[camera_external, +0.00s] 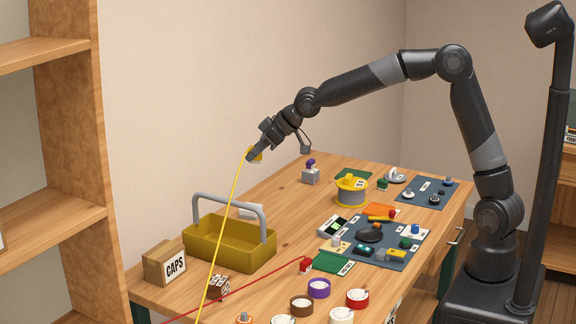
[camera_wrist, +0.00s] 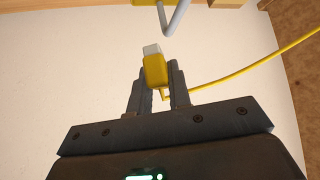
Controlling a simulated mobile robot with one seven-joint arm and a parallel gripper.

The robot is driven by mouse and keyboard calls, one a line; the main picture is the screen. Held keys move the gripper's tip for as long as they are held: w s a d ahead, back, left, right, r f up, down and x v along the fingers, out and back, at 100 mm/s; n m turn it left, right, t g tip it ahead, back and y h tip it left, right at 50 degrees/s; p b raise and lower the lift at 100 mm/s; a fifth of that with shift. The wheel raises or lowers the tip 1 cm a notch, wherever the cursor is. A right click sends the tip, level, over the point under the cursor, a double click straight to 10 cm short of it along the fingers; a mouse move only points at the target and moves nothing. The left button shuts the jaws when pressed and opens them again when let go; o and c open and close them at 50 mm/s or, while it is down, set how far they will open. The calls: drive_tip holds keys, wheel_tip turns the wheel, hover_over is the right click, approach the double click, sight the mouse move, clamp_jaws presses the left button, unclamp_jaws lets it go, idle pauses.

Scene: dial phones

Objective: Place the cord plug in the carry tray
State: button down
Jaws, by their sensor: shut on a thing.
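My gripper (camera_external: 258,151) is shut on the yellow cord plug (camera_external: 256,155) and holds it in the air above the table, up and right of the tray in the outside view. In the wrist view, the plug (camera_wrist: 155,70) sits between the two fingers (camera_wrist: 158,85), its pale tip pointing up in the picture. A yellow cord (camera_external: 222,238) runs from the plug down past the tray's front. The carry tray (camera_external: 228,256) is a yellow open box with a grey arched handle (camera_external: 228,198); in the wrist view only part of the handle (camera_wrist: 175,20) and a yellow edge show.
A yellow-topped spool (camera_external: 351,188), mats with phone parts (camera_external: 375,240) and several tape rolls (camera_external: 318,288) lie to the right. Bare table (camera_external: 290,205) lies between.

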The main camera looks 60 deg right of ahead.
drive_tip(key=a+f, duration=0.1)
drive_tip(key=a, duration=0.1)
drive_tip(key=w+a+f, duration=0.1)
drive_tip(key=a+f, duration=0.1)
drive_tip(key=a, duration=0.1)
drive_tip(key=a+f, duration=0.1)
drive_tip(key=a, duration=0.1)
drive_tip(key=shift+w+a+f, duration=0.3)
drive_tip(key=shift+w+f, duration=0.05)
drive_tip(key=shift+w, duration=0.05)
drive_tip(key=shift+f, duration=2.05)
drive_tip(key=c, duration=1.3)
unclamp_jaws()
drive_tip(key=shift+f, duration=0.1)
drive_tip(key=shift+c, duration=0.2)
